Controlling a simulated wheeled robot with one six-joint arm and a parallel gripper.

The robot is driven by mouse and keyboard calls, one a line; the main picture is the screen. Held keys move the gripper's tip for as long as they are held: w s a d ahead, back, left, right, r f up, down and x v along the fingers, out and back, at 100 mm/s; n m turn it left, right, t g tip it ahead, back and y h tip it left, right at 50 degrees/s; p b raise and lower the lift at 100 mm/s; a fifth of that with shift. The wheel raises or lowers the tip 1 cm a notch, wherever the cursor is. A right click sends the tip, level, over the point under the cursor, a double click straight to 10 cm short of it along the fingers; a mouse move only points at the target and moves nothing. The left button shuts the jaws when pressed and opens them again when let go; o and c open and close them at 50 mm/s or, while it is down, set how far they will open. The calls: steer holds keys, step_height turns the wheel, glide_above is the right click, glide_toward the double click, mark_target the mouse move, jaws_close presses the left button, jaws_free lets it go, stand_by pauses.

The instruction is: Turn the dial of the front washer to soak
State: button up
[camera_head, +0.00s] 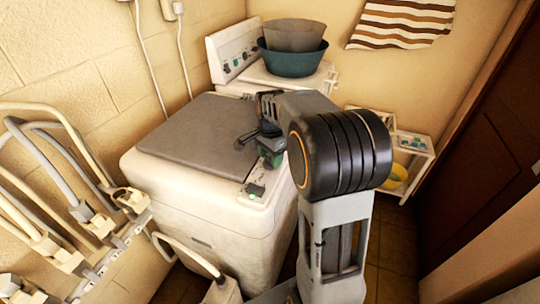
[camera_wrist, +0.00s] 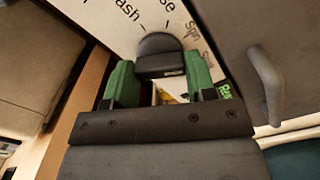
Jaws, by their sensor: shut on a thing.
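The front washer (camera_head: 195,215) is a white box with a dark grey lid (camera_head: 195,130). Its dark dial (camera_wrist: 160,55) sits on the white panel in the wrist view, between the green fingers of my gripper (camera_wrist: 160,68). The fingers are shut on the dial from both sides. In the head view my gripper (camera_head: 270,157) is at the washer's right edge, and the dial is hidden there.
A second white machine (camera_head: 225,52) stands behind, with a teal basin (camera_head: 292,65) on it. A white shelf (camera_head: 413,143) stands at the right near a dark door (camera_head: 485,140). Pipes and taps (camera_head: 95,215) line the left. A grey handle (camera_wrist: 266,85) lies right of my gripper.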

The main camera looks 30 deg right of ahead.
steer(key=shift+m, duration=1.1)
steer(key=o, duration=0.9)
steer(key=shift+o, duration=0.2)
step_height(320, 180, up, 14)
steer(key=shift+f, duration=0.1)
